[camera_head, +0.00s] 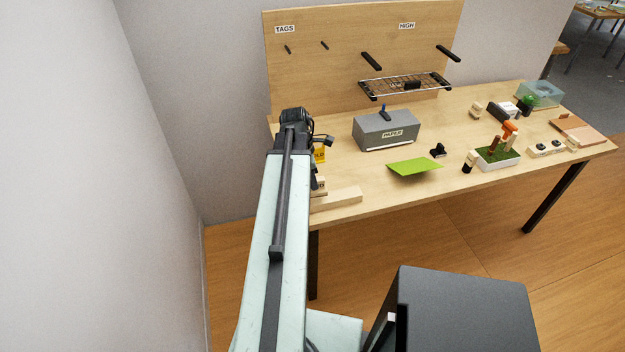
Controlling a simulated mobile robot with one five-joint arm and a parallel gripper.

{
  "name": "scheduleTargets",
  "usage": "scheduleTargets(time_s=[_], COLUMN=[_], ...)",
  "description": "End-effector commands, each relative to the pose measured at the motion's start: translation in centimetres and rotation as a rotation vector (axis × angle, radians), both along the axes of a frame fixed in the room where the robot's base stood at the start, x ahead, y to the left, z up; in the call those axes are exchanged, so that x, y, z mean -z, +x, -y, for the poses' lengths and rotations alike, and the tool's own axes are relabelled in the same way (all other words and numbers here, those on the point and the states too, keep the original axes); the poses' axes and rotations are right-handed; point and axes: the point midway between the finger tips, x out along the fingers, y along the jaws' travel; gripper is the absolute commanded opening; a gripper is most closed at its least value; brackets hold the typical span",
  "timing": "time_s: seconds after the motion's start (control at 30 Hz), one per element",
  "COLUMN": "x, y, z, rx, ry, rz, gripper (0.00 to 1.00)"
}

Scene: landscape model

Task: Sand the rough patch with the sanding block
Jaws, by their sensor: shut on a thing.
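My gripper (316,181) is low at the left end of the table, mostly hidden behind my arm. Its dark fingers are shut on a small pale block, which looks like the sanding block (320,187). The block is at the top of a long pale wooden piece (342,199) near the table's front edge. I cannot tell if they touch. No rough patch can be made out on that piece. At the far right, a pale board (568,124) carries a reddish-brown area (578,128), which may be the rough patch.
A grey PAPER box (370,131), a green sheet (414,166), a small black stand (437,150) and a planter (497,160) are on the table (452,186). A wire shelf (400,86) juts from the backboard. A yellow tag (320,155) is beside my arm.

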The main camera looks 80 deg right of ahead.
Motion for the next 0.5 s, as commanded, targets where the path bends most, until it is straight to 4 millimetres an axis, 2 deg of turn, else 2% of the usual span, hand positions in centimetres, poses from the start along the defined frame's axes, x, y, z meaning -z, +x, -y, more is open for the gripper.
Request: scheduleTargets(time_s=[0.03,0.13,0.5], x=[-1.2,-2.1,-2.3], y=[0.0,0.0,0.0], z=[0.0,0.0,0.0], rx=[0.0,0.0,0.0], ry=[0.0,0.0,0.0], rz=[0.0,0.0,0.0], gripper=[0.0,0.0,0.0])
